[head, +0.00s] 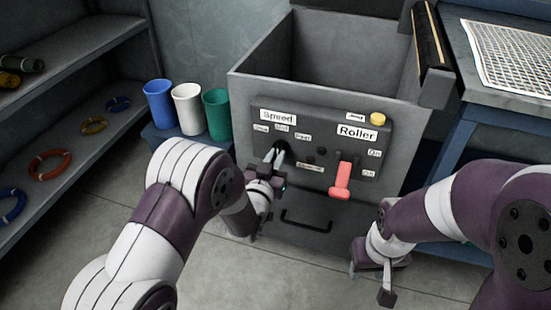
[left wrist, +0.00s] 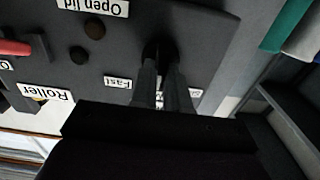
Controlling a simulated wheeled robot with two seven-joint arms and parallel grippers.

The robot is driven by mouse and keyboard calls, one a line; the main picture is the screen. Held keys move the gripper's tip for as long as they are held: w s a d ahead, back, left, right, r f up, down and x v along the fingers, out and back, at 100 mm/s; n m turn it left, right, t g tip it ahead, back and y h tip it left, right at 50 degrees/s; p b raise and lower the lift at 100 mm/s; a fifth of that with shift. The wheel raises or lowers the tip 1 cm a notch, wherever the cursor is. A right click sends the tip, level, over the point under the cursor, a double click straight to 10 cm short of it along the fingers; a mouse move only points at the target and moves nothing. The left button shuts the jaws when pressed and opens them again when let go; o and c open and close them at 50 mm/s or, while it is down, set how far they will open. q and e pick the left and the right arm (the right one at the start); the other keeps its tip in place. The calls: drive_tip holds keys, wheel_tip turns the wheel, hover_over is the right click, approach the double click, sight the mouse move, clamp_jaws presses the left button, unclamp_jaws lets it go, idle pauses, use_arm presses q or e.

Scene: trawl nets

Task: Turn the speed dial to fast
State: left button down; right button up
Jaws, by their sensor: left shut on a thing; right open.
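The speed dial (left wrist: 158,47) is a dark round knob on the grey control panel (head: 320,135), below the "Speed" label. In the head view it is mostly hidden by my left gripper (head: 277,155). My left gripper is shut on the dial; its two fingers (left wrist: 162,70) reach to it in the left wrist view. The "Fast" label (left wrist: 118,83) lies beside the fingers there, and it also shows in the head view (head: 303,137). I cannot tell which label the dial points to. My right gripper (head: 371,280) is open and empty, low in front of the machine.
A red roller lever (head: 341,181), a yellow button (head: 378,119) and small dark knobs share the panel. A black handle (head: 306,221) is below. Blue (head: 159,103), white (head: 188,108) and green (head: 216,114) cups stand left of the machine. Shelves with rings are at far left.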

use_arm(q)
drive_tip(key=shift+m, duration=0.3)
drive_tip(key=shift+d+m+p, duration=0.1)
drive_tip(key=shift+m+p, duration=0.95)
drive_tip(key=shift+m, duration=2.95)
drive_tip(key=shift+f, duration=0.1)
drive_tip(key=c, duration=1.1)
unclamp_jaws()
drive_tip(key=shift+s, duration=0.1)
